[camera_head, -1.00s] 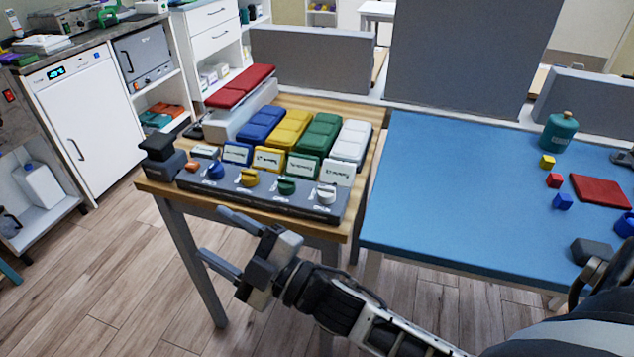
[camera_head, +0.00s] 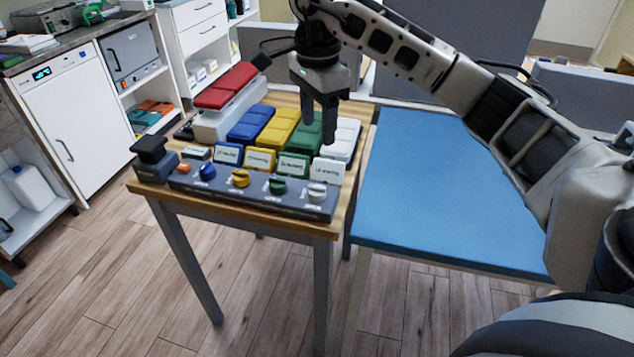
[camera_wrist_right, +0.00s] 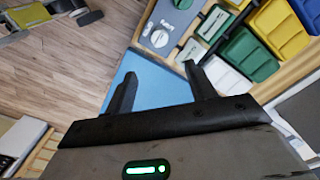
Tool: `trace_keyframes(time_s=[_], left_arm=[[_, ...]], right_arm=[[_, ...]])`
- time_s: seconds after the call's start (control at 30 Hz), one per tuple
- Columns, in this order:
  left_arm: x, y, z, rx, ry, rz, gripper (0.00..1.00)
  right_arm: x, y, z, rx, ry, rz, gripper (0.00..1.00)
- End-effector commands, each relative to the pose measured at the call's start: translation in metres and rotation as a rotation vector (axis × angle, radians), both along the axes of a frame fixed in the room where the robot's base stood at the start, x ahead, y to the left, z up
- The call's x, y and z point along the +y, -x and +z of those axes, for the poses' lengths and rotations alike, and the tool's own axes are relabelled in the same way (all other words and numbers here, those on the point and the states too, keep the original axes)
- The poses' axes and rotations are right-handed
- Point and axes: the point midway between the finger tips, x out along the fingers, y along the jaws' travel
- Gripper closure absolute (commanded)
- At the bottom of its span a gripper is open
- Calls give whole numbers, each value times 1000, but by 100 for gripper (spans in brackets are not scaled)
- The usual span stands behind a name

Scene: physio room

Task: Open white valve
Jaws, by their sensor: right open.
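The white valve (camera_head: 317,192) is a small round knob at the right end of a dark valve panel (camera_head: 250,198) on the wooden table's front edge. A white label card stands behind it. The white valve also shows in the right wrist view (camera_wrist_right: 160,38), beyond the fingertips. My right gripper (camera_head: 318,130) points down with open, empty jaws, above and behind the valve in the head view, in front of the green and white pads. It is apart from the valve. Its two fingers also show in the right wrist view (camera_wrist_right: 160,74). My left gripper is not in view.
Green (camera_head: 278,186), yellow (camera_head: 241,178) and blue (camera_head: 208,172) valves line the panel to the left. Coloured pads and label cards stand behind. A dark block (camera_head: 152,160) is at the panel's left end. A blue-topped table (camera_head: 440,200) is to the right.

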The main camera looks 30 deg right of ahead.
Motion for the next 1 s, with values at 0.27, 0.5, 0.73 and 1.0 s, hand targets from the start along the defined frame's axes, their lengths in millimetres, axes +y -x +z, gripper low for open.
trace_keyframes(time_s=[0.27, 0.5, 0.73, 1.0], left_arm=[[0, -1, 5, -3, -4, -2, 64], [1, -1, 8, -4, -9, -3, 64], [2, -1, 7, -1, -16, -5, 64], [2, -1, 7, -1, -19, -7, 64]], right_arm=[[1, 1, -58, 7, -4, 2, 45], [2, 1, -109, 5, -5, 1, 45], [2, 1, -139, 1, -7, 2, 45], [2, 0, -148, 0, -6, 2, 45]])
